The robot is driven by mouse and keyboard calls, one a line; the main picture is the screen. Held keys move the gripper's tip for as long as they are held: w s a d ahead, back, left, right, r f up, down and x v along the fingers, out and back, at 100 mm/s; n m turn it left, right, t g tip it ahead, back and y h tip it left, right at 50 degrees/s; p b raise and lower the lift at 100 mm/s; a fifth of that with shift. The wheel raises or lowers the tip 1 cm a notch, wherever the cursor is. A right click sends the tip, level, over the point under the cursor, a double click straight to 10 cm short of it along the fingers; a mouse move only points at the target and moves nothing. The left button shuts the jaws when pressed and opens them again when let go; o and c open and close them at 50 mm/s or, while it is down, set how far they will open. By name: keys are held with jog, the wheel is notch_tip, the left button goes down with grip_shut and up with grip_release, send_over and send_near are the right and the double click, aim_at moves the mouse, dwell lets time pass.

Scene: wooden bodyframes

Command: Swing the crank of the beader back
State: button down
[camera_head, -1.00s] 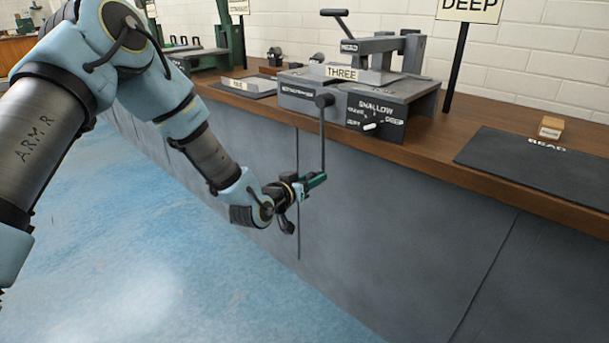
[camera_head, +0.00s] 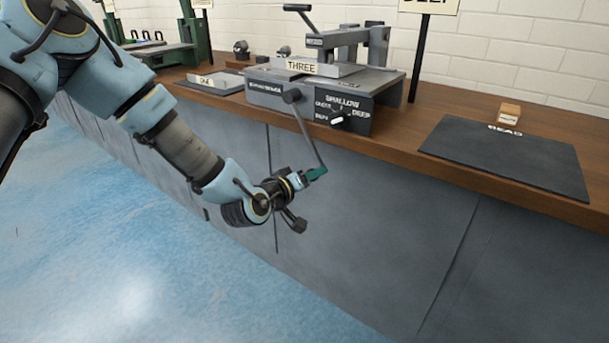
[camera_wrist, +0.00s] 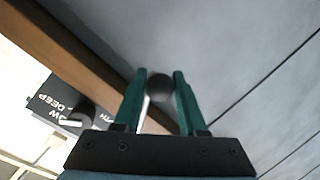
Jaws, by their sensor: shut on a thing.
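The beader (camera_head: 320,85) is a grey machine on the wooden bench, with a THREE label on it and a dial marked SHALLOW and DEEP on its front. Its crank (camera_head: 306,130) is a thin grey arm that hangs from a round pivot on the front, down past the bench edge and tilted to the lower right. My gripper (camera_head: 316,174) has green fingers and is shut at the crank's lower end. In the wrist view, the dark round crank handle (camera_wrist: 159,88) sits between the two green fingers of my gripper (camera_wrist: 160,95).
A plate labelled ONE (camera_head: 208,83) lies left of the beader. The grey bench front (camera_head: 370,220) is close behind my gripper.

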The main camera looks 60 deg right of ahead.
jog(key=s+r+n+g+p, duration=0.1)
jog(key=s+r+n, duration=0.1)
jog(key=s+r, duration=0.2)
jog(key=shift+s+a+n+p, duration=0.15)
jog(key=shift+s+n+p, duration=0.2)
jog(key=shift+s+n, duration=0.05)
jog(key=shift+r, duration=0.15)
dwell(0.5)
jog(key=shift+c, duration=2.4)
grip_release()
jog(key=v, duration=1)
jog(key=shift+w+a, duration=0.15)
jog(key=shift+a, duration=0.25)
